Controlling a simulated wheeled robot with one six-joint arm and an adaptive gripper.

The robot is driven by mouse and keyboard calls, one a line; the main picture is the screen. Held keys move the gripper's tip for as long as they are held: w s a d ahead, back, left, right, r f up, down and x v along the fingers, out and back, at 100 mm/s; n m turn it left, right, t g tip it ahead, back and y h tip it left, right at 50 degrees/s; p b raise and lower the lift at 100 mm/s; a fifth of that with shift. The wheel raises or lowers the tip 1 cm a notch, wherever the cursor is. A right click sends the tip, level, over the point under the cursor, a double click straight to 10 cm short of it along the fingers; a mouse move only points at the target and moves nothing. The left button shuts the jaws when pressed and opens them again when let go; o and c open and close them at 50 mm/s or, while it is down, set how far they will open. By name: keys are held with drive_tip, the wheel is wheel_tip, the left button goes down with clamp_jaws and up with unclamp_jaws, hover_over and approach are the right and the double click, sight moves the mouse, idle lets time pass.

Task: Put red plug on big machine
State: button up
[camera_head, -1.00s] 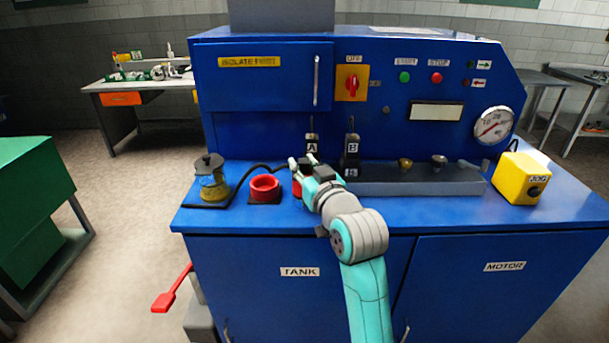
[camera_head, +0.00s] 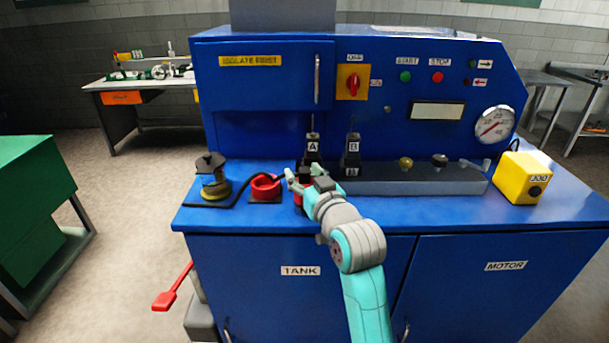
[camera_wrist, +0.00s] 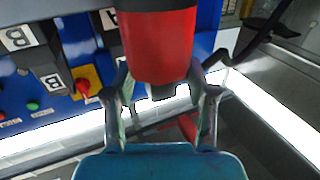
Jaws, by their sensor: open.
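The red plug (camera_wrist: 160,45) fills the top middle of the wrist view, a red cylinder with a narrower dark end. My gripper (camera_wrist: 162,100) is open, with one finger on each side of that dark end; I cannot tell whether they touch it. In the head view my gripper (camera_head: 297,180) is at the front of the bench, and a red part of the plug (camera_head: 298,198) shows just beneath it, mostly hidden. The big machine (camera_head: 260,130) is the blue cabinet with panel and bench.
A red round holder (camera_head: 265,186) stands just left of my gripper. Left of it is a yellow-and-black jar (camera_head: 213,182) with a black cable. Black connectors A (camera_head: 312,147) and B (camera_head: 352,147) stand behind. A yellow box (camera_head: 522,178) is at right.

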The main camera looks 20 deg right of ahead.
drive_tip(key=s, duration=1.2)
drive_tip(key=shift+d, duration=0.45)
drive_tip(key=shift+r, duration=0.1)
drive_tip(key=s+f+m+g+h, duration=0.1)
drive_tip(key=s+f, duration=0.7)
drive_tip(key=f, duration=0.3)
drive_tip(key=s+f+g, duration=0.1)
drive_tip(key=s+f, duration=0.7)
drive_tip(key=f, duration=0.2)
drive_tip(key=s+f, duration=0.2)
drive_tip(key=s, duration=1.1)
drive_tip(key=s+f+g, duration=0.1)
drive_tip(key=s+f, duration=0.1)
drive_tip(key=s, duration=1)
drive_tip(key=shift+s+a+f, duration=0.4)
drive_tip(key=shift+a, duration=0.05)
